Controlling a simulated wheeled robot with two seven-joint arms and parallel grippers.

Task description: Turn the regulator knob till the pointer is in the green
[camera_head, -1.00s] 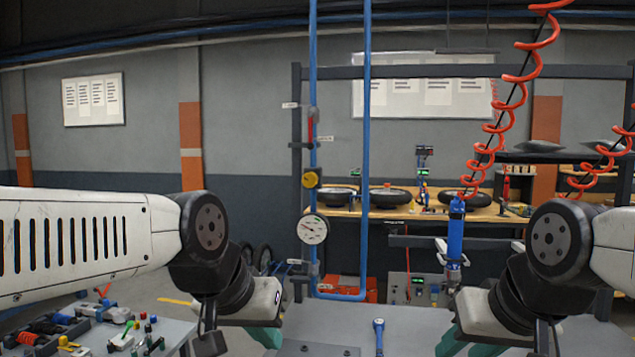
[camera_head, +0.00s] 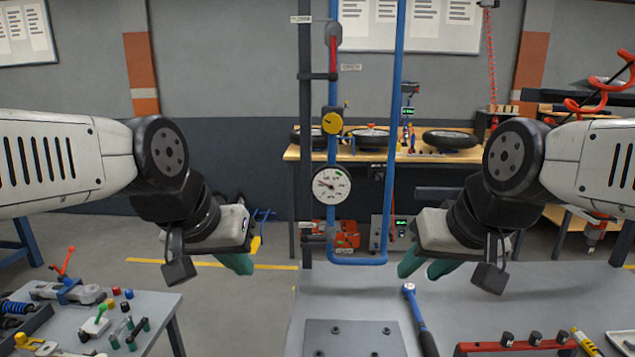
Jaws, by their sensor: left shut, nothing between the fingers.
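The yellow regulator knob (camera_head: 331,123) is on the blue vertical pipe, in the upper middle of the head view. Below it is the round white gauge (camera_head: 331,185). Neither gripper touches the knob.
A grey table (camera_head: 460,300) lies in front, with a blue-handled wrench (camera_head: 420,318) and a red rack (camera_head: 515,345). A side table (camera_head: 160,305) at left holds tools and small parts. Blue pipes rise behind the table; a wooden bench (camera_head: 292,152) is farther back.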

